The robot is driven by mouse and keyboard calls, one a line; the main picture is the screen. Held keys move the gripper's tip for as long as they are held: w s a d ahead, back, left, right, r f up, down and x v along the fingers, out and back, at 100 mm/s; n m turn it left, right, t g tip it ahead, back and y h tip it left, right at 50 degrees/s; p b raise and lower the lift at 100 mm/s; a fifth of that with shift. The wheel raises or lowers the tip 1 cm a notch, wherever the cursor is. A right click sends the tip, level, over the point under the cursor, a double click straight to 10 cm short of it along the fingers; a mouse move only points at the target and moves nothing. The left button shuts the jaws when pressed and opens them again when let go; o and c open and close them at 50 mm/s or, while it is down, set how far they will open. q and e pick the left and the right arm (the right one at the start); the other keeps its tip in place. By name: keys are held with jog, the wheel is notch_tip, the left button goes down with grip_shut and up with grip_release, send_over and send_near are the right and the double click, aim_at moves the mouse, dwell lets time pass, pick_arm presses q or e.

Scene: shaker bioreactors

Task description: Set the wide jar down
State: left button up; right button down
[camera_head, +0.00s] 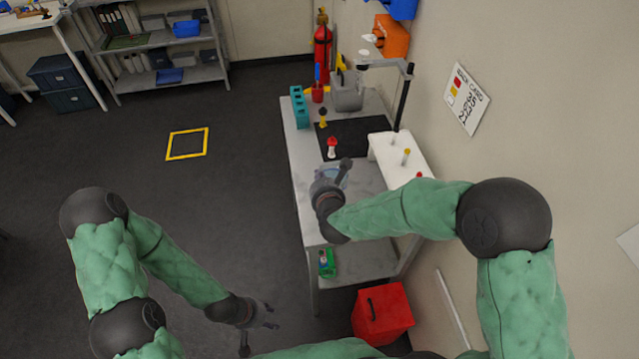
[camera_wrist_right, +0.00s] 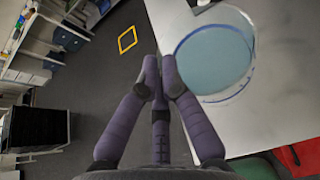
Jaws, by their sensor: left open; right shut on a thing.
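The wide jar (camera_head: 331,174) is clear with a bluish content and shows over the near part of the grey bench (camera_head: 301,165). In the right wrist view the jar (camera_wrist_right: 215,58) is large and round, seen from above. My right gripper (camera_head: 337,183) is shut on the jar at its left side in the wrist view, where the fingers (camera_wrist_right: 158,70) come together. Its wrist hides part of the jar in the head view. I cannot tell whether the jar's base touches the bench. My left gripper (camera_head: 259,331) is open and empty, low over the floor left of the bench.
A white raised stand (camera_head: 383,149) with small vials is right of the jar. A red-capped bottle (camera_head: 332,148), black mat (camera_head: 357,137) and teal rack (camera_head: 299,107) lie farther back. A red box (camera_head: 383,313) is on the floor. Bare bench lies around the jar.

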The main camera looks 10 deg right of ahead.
jog(key=shift+w+d+f+b, duration=0.15)
jog(key=shift+w+f, duration=0.7)
jog(key=shift+f, duration=0.65)
jog(key=shift+w+d+f+b, duration=0.1)
jog(key=shift+w+f+b, duration=0.1)
jog(key=shift+w+f, duration=1)
jog(key=shift+w+d+f+b, duration=0.15)
jog(key=shift+w+f, duration=0.4)
jog(key=shift+f, duration=1.25)
jog(key=shift+f, duration=0.1)
jog(key=c, duration=1.5)
grip_release()
jog(key=shift+o, duration=0.4)
